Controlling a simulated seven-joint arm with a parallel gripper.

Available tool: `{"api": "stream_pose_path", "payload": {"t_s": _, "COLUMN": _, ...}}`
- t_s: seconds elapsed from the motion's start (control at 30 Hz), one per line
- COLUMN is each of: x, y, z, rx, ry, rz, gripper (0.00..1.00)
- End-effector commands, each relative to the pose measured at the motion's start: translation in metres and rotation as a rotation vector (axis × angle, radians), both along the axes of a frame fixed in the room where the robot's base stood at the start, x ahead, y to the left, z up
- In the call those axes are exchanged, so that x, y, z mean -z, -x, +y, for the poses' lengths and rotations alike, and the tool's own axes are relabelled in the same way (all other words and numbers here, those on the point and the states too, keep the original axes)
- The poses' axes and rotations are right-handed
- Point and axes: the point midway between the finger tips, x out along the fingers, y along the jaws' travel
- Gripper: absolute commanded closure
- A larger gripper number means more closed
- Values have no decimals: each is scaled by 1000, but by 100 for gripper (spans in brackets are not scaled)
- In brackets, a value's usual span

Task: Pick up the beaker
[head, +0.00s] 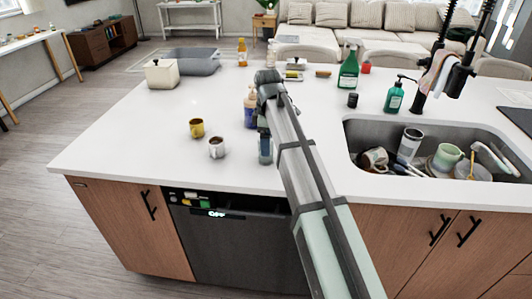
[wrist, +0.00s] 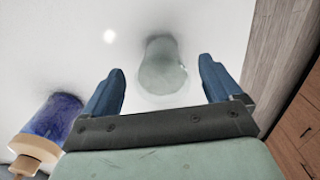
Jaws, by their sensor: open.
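The beaker (wrist: 163,66) is a pale, translucent grey-green vessel on the white counter, seen from above in the wrist view. My gripper (wrist: 163,84) is open, with one blue finger on each side of the beaker in the picture. No contact shows, and the height gap is hard to judge. In the head view my arm hides most of the gripper and part of the beaker's surroundings.
A blue-purple bottle with a tan top (wrist: 50,125) stands close by; it also shows in the head view (head: 250,110). The sink (head: 347,140), full of dishes, lies right.

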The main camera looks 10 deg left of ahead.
Motion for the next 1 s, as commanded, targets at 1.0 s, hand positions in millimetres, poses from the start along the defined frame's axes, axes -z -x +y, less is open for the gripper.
{"api": "stream_pose_path", "payload": {"t_s": 1.0, "x": 56, "y": 2, "z": 4, "rx": 0, "ry": 0, "rz": -1, "gripper": 18}}
